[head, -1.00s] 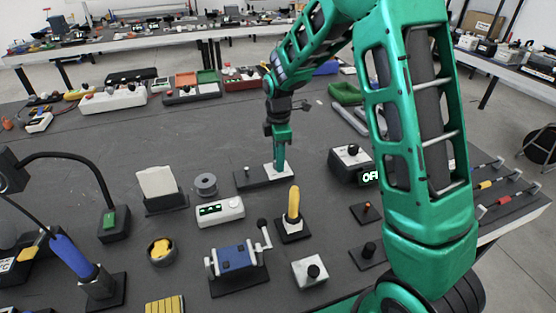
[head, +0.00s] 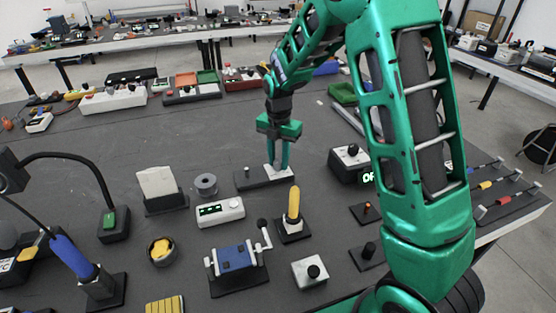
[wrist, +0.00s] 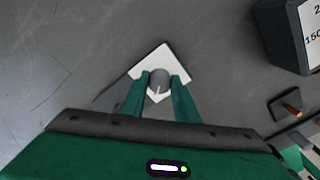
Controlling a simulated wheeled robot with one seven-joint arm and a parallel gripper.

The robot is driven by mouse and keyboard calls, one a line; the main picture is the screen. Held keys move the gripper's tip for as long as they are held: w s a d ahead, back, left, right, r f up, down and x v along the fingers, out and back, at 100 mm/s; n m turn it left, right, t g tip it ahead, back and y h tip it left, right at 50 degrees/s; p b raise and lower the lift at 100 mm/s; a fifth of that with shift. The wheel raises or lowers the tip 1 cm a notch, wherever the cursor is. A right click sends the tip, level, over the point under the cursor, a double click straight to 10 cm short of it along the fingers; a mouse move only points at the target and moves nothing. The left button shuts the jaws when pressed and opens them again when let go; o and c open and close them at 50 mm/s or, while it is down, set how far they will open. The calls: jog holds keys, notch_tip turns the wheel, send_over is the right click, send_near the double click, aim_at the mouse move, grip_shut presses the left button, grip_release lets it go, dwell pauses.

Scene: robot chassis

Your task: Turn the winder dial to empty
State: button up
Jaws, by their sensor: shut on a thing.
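The winder dial is a small grey round knob (wrist: 159,80) with a white pointer line, on a white square plate (wrist: 150,62) in the wrist view. The pointer line is toward the lower side of the knob, near my gripper. In the head view the white plate (head: 284,181) sits at the right end of a dark base (head: 247,182) that has a small pin. My gripper (head: 277,168) points down over the plate, and its two green fingers are shut on the knob from either side in the wrist view (wrist: 159,88). The fingers hide the knob in the head view.
A black box with a lit display (head: 350,160) stands close on the right. The table behind the base is mostly clear.

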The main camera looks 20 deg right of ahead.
aim_at(278, 161)
jog(key=shift+w+r+n, duration=0.15)
jog(key=shift+w+n, duration=0.1)
jog(key=shift+n, duration=0.35)
jog(key=o, duration=0.9)
jog(key=shift+o, duration=0.8)
jog(key=shift+s, duration=0.1)
notch_tip(278, 161, up, 11)
jog(key=shift+f, duration=0.2)
